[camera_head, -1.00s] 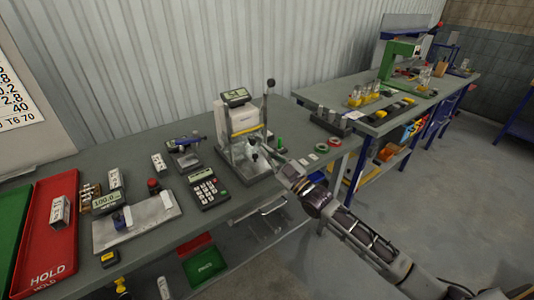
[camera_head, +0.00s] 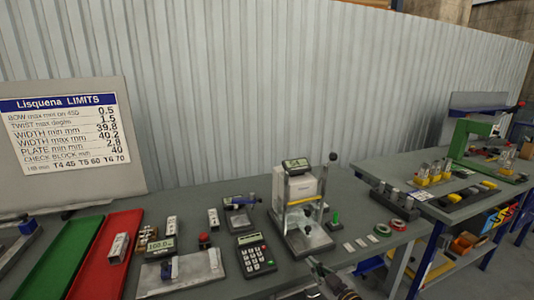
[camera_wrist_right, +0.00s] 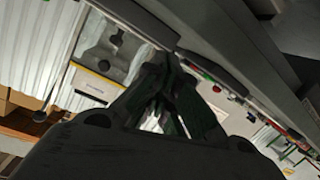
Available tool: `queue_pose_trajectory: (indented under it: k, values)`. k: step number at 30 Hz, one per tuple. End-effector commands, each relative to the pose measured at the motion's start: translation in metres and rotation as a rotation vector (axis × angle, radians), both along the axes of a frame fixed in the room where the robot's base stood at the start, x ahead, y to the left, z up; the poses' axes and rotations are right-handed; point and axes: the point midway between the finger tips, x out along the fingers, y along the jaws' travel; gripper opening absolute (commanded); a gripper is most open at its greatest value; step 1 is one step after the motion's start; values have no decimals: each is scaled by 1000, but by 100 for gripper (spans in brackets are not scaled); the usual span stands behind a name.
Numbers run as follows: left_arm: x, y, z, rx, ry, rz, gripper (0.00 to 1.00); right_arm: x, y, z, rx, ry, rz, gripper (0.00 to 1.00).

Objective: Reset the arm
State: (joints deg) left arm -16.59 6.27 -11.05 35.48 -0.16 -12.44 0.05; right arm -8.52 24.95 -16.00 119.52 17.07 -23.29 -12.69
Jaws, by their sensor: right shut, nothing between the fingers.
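My right gripper (camera_head: 317,267) is at the bottom of the head view, in front of the test stand's base and near the table's front edge. Its fingers are shut and empty, and its arm runs down out of the picture. In the right wrist view the dark fingers (camera_wrist_right: 168,88) meet at their tips with nothing between them. The test stand (camera_head: 300,200), with a white body, a small display on top and a lever with a black knob, stands upright on the table. My left gripper is not in view.
The grey table (camera_head: 215,285) holds a calculator (camera_head: 254,253), a metal plate fixture (camera_head: 182,272), a red tray (camera_head: 104,250) and a green tray (camera_head: 58,262). Tape rings (camera_head: 390,227) lie right of the stand. A limits board (camera_head: 66,130) stands at the back left. A second bench is at right.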

Motion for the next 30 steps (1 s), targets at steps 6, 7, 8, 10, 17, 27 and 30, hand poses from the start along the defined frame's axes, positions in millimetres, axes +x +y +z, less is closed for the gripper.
queue_pose_trajectory:
  k: [6, 7, 8, 10, 17, 27, 30]
  values:
    - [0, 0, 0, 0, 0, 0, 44, -30, -2, -31, -19, 175, -48, 0]
    - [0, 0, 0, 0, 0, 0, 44, -34, -3, -35, -22, 201, -55, 0]
    - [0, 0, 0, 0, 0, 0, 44, -39, -4, -39, -25, 226, -62, 0]
    - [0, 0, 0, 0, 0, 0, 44, -50, -7, -48, -32, 282, -81, 0]
    - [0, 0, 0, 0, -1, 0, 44, -90, -19, -75, -53, 471, -152, 0]
    - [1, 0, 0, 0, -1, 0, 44, -162, -44, -105, -82, 756, -281, 0]
    - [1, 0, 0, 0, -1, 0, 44, -183, -52, -110, -89, 834, -319, 0]
